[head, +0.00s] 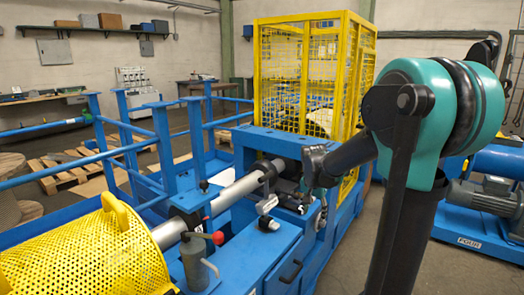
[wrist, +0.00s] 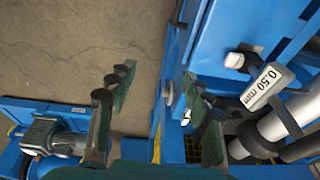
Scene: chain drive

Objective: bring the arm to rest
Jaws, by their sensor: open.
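My arm reaches from the right of the head view toward the blue machine (head: 285,262), its dark forearm stretched out to the left. My gripper (wrist: 157,80) is open in the wrist view, with its two dark green fingers apart and nothing between them. Bare floor and the machine's blue edge show behind the gap. A grey block marked 0.50 mm (wrist: 268,86) lies to the right of the fingers, by the grey shaft (wrist: 285,122). In the head view my gripper is small and dark near the machine's side, and its fingers are hard to make out.
A yellow mesh cage (head: 300,75) stands behind my forearm. A yellow perforated guard (head: 90,255) and blue rails (head: 120,150) are at left. A grey motor (head: 490,197) on a blue base is at right. Open floor (head: 350,255) lies beside the machine.

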